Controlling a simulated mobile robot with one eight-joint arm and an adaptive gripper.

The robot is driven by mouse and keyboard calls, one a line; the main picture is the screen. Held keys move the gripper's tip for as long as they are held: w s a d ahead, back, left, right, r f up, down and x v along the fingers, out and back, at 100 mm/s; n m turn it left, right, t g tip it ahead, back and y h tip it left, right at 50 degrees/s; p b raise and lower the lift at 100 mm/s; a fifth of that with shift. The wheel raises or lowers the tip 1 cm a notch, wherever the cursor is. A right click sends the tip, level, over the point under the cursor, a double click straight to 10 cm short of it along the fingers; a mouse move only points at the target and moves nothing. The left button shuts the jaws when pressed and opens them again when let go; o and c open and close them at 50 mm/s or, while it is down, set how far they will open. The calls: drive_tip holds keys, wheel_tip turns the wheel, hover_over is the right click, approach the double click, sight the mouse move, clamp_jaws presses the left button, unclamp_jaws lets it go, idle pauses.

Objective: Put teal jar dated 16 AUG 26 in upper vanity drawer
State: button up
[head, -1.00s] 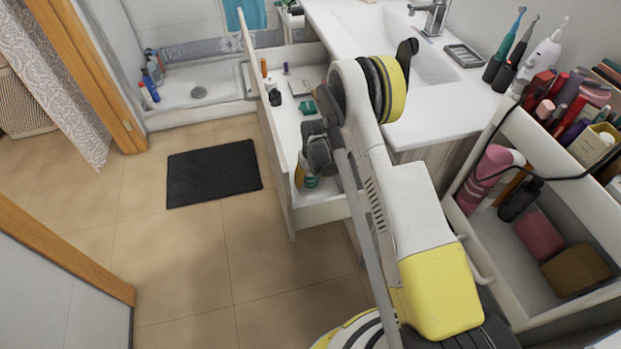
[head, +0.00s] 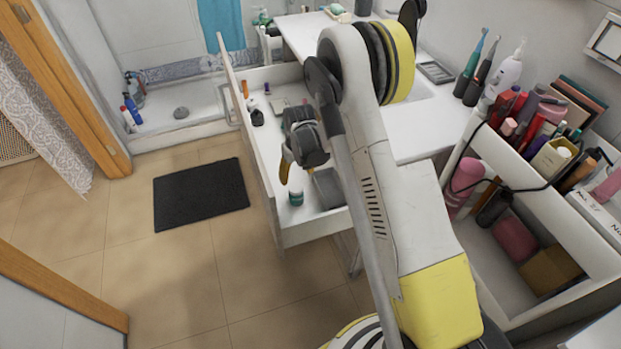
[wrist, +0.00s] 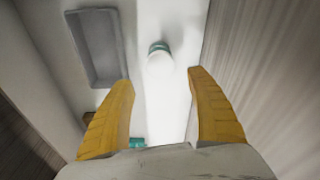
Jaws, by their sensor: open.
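A small jar with a white top and a teal body (head: 296,193) stands in the front part of the open upper vanity drawer (head: 300,233). No date can be read on it. In the wrist view the jar (wrist: 159,52) looks upright, beyond the fingertips and between their lines, touching neither finger. My gripper (head: 290,172) is over the drawer, pointing down, above the jar. In the wrist view its yellow fingers (wrist: 160,80) are spread apart with nothing between the tips. A second teal thing (wrist: 137,142) shows partly behind the gripper's base in the wrist view.
A grey tray (wrist: 97,45) lies beside the jar in the drawer. A dark item (head: 257,117) and small things lie farther back. The cart (head: 540,185) at right holds many cosmetics. Floor with a dark mat (head: 201,193) is clear at left.

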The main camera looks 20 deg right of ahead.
drive_tip(key=s+r+t, duration=0.1)
drive_tip(key=s+r, duration=0.2)
drive_tip(key=r, duration=0.5)
drive_tip(key=s+r+m+t, duration=0.1)
drive_tip(key=s+r, duration=0.3)
drive_tip(key=r, duration=0.5)
drive_tip(key=s+r+t, duration=0.1)
drive_tip(key=s+r, duration=0.2)
drive_tip(key=r, duration=0.5)
drive_tip(key=s+r+m+t, duration=0.1)
drive_tip(key=s+r, duration=0.5)
drive_tip(key=s, duration=1.3)
drive_tip(key=shift+a+r+t, duration=0.15)
drive_tip(key=shift+r+t, duration=0.05)
drive_tip(key=shift+t, duration=0.6)
